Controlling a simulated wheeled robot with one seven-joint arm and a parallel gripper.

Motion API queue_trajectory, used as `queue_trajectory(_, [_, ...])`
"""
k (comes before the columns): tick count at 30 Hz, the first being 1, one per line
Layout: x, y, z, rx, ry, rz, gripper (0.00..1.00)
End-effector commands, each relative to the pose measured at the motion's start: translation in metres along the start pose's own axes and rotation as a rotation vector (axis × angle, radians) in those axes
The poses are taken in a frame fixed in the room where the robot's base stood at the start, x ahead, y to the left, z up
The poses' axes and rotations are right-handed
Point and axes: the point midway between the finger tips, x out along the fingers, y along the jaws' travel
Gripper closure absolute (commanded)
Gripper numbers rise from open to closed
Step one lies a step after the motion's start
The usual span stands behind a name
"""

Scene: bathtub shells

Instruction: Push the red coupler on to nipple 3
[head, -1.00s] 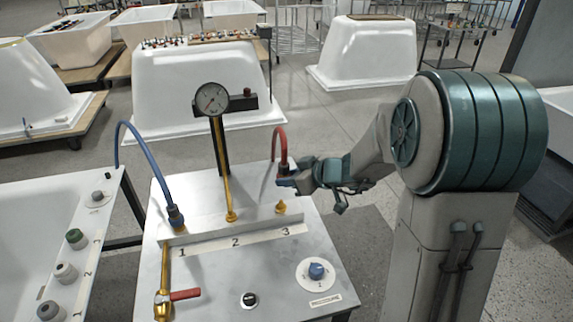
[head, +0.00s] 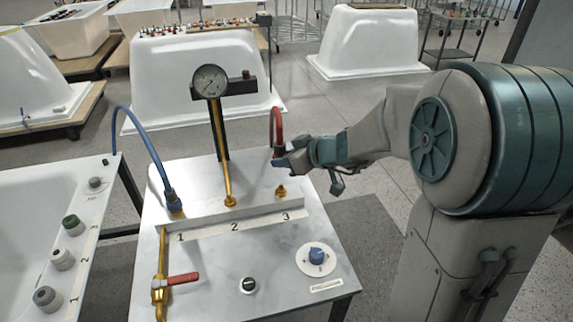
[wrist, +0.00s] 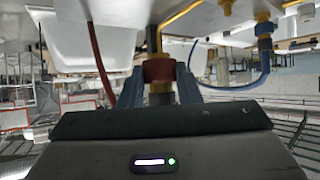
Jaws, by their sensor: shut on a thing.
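The red coupler (wrist: 158,70) is held between the two fingers of my gripper (wrist: 160,88) in the wrist view. In the head view, my gripper (head: 282,162) is above the brass nipple 3 (head: 281,191), with a visible gap between them; the fingers mostly hide the coupler there. The red hose (head: 277,125) arches up from the gripper. In the upside-down wrist view, a brass piece (wrist: 155,40), apparently nipple 3, lines up with the coupler on the bench side. I cannot tell from that view whether they touch.
A red-handled valve (head: 183,279) and a blue knob (head: 317,256) are in front. White tub shells (head: 195,75) stand behind.

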Motion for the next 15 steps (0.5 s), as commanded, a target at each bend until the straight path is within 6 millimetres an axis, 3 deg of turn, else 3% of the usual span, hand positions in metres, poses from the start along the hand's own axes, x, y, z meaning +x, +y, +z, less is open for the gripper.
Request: queue_trajectory(15, [0.017,-0.001,0.027,0.034,0.002,0.053,1.0])
